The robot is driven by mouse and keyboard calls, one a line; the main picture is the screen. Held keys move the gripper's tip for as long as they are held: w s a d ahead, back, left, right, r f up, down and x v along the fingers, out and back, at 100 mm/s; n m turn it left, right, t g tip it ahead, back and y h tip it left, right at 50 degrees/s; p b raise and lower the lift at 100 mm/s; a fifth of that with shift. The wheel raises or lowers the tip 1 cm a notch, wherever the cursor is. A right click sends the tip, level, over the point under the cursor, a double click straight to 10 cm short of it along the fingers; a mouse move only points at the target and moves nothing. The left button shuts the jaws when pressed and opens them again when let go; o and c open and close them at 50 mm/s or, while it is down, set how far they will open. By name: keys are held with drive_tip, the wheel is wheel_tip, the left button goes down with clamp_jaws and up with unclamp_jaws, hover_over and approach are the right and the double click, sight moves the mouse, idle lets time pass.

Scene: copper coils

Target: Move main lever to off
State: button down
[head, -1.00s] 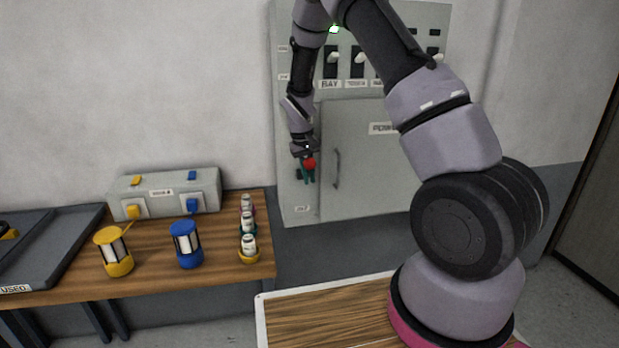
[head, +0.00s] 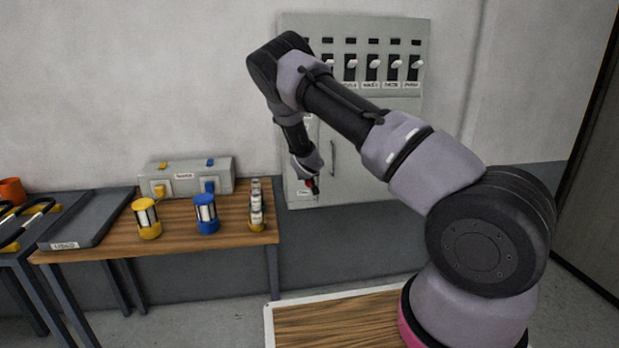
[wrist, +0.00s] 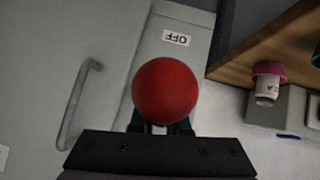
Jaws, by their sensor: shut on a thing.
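The main lever ends in a round red knob (wrist: 165,90), seen large in the wrist view. The knob also shows small in the head view (head: 309,183), low on the left part of the grey cabinet (head: 354,165). My gripper (head: 312,186) is shut on the red knob; dark green fingers show beside and below it in the wrist view. The OFF label (wrist: 176,38) is on the cabinet strip close beyond the knob, upside down in that view. The lever's shaft is hidden behind the knob and gripper.
A door handle (head: 332,157) stands right of the lever. Several switches (head: 373,68) line the cabinet top. A wooden table (head: 180,238) at left holds a grey box (head: 187,178), yellow (head: 147,220) and blue (head: 206,214) canisters and small jars (head: 256,205).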

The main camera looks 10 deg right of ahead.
drive_tip(key=shift+w+f+m+t+h, duration=0.1)
drive_tip(key=shift+w+f+t, duration=0.45)
drive_tip(key=shift+t, duration=0.45)
drive_tip(key=shift+w+f+m+t+h, duration=0.1)
drive_tip(key=shift+w+f+t, duration=0.3)
drive_tip(key=shift+f+t, duration=0.45)
drive_tip(key=shift+w+f+m+t+h, duration=0.1)
drive_tip(key=shift+w+f+t, duration=0.4)
drive_tip(key=shift+t, duration=0.65)
drive_tip(key=shift+r, duration=0.1)
drive_tip(key=c, duration=0.9)
unclamp_jaws()
drive_tip(key=v, duration=1)
drive_tip(key=shift+s, duration=0.35)
